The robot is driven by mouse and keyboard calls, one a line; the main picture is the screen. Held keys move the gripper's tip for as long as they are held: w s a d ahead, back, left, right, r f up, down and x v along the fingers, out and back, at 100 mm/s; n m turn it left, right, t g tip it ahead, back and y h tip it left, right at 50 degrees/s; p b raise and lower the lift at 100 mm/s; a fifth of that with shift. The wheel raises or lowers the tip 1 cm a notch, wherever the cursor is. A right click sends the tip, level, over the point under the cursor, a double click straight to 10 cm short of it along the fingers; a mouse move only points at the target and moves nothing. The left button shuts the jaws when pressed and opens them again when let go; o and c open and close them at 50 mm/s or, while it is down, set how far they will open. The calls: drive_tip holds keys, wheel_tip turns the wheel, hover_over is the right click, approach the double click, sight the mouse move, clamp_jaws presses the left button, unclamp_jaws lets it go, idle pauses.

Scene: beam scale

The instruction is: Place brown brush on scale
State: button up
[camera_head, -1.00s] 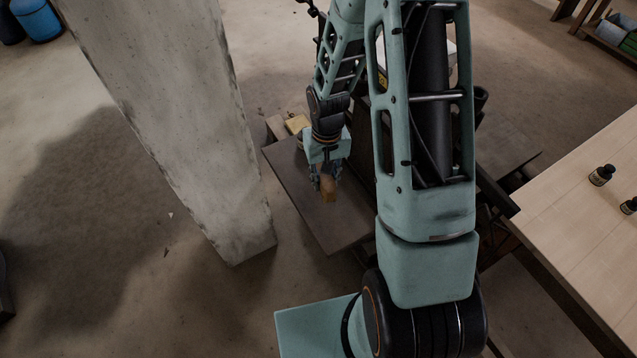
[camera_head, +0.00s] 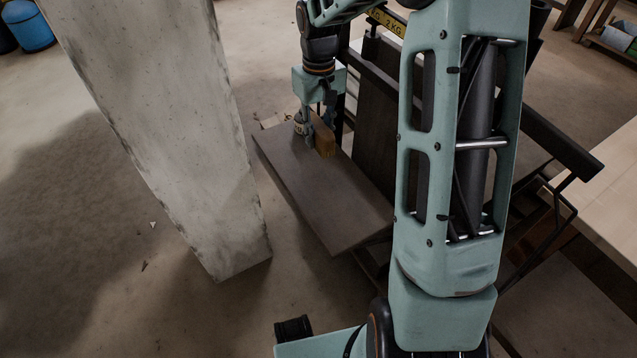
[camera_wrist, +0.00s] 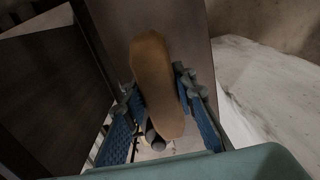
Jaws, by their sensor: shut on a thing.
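The brown brush (camera_head: 323,138) is upright in my gripper (camera_head: 318,112), over the far part of the scale's dark flat plate (camera_head: 325,205). I cannot tell whether its lower end touches the plate. In the wrist view the brush (camera_wrist: 157,82) runs lengthwise between the two blue ridged fingers of my gripper (camera_wrist: 160,100), which are shut on it. The scale's dark upright frame stands to the right of the plate, with a yellow label reading 2 KG (camera_head: 386,20). My arm hides part of the scale.
A small labelled container (camera_head: 299,124) is close beside my gripper at the plate's far end. A thick concrete pillar (camera_head: 170,130) stands left of the plate. A light wooden table (camera_head: 610,205) is at the right. The plate's near half is bare.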

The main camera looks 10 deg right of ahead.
sight(319, 171)
drive_tip(key=shift+w+f, duration=0.1)
wheel_tip(319, 171, down, 10)
drive_tip(key=b, duration=0.3)
idle(0.3)
drive_tip(key=o, duration=1)
wheel_tip(319, 171, up, 12)
drive_tip(key=p, duration=0.3)
